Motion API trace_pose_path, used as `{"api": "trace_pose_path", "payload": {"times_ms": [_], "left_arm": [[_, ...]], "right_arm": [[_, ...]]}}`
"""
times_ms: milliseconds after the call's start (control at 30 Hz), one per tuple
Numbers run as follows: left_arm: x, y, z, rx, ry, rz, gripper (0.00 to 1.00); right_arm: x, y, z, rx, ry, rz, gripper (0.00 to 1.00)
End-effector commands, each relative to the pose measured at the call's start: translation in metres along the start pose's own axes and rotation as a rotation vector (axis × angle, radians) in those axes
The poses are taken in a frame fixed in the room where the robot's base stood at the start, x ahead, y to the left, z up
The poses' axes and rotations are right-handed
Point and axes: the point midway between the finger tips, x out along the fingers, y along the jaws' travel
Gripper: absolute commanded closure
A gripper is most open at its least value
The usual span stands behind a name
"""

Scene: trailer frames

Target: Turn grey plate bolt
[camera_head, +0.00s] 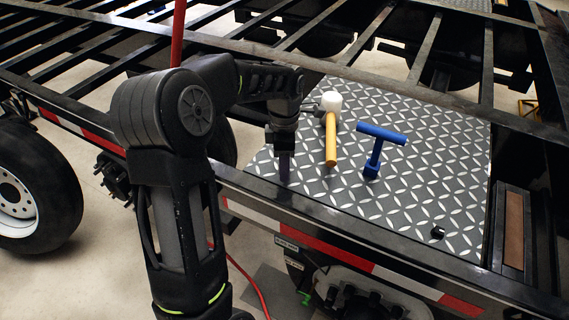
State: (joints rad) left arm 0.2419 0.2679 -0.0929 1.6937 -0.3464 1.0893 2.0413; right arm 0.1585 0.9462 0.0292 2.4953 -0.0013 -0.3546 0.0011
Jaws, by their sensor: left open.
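The grey diamond-tread plate (400,205) lies inside the trailer frame. A small black bolt-like piece (437,232) sits at the plate's near right corner; its details are too small to tell. My left gripper (284,178) points down at the plate's left side, left of the mallet and well apart from the blue tool and the black piece. It is open, seen nearly edge-on, with nothing visible in it. My right gripper is not in view.
A mallet with a white head and yellow handle (331,135) lies on the plate between my left gripper and the blue tool. Black frame beams (420,95) cross behind the plate. A red-and-white striped rail (345,255) runs along the near edge. A wheel (35,190) is at left.

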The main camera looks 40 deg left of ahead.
Motion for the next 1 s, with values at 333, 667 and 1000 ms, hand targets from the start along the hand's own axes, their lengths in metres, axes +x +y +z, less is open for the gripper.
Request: {"api": "trace_pose_path", "payload": {"times_ms": [333,667,1000], "left_arm": [[0.0030,0.0000,0.0000,0.000,0.000,0.000,0.61],[0.0028,0.0000,0.0000,0.000,0.000,0.000,0.88],[0.0028,-0.0001,0.0000,0.000,0.000,0.000,1.00]], "right_arm": [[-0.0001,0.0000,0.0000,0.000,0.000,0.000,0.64],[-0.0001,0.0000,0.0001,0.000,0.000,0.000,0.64],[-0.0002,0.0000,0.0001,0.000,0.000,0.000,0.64]]}}
